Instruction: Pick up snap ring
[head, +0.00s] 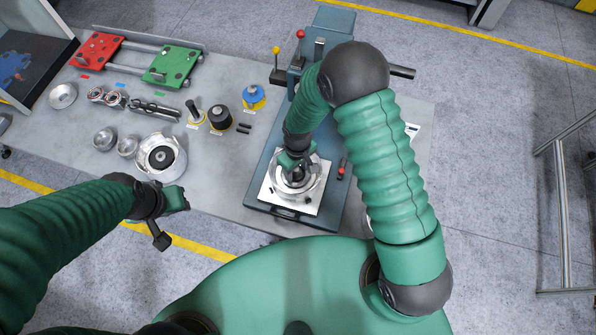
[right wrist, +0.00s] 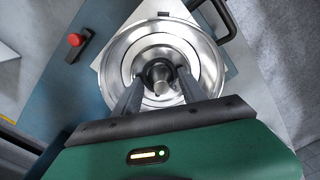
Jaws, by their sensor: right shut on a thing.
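My right gripper (head: 297,174) points down into a shiny round metal housing (head: 313,190) on a white plate (head: 268,195) at the blue press fixture. I cannot make out a snap ring for sure; the fingers hide part of the middle. My left gripper (head: 170,215) hangs by the table's front edge, away from the parts; its finger gap is unclear.
The fixture's blue base (head: 262,172) has red knobs. Left on the table are another round housing (head: 160,155), small metal cups (head: 104,139), a black cylinder (head: 220,117), a blue-and-yellow part (head: 253,97), and red (head: 97,50) and green (head: 172,67) blocks.

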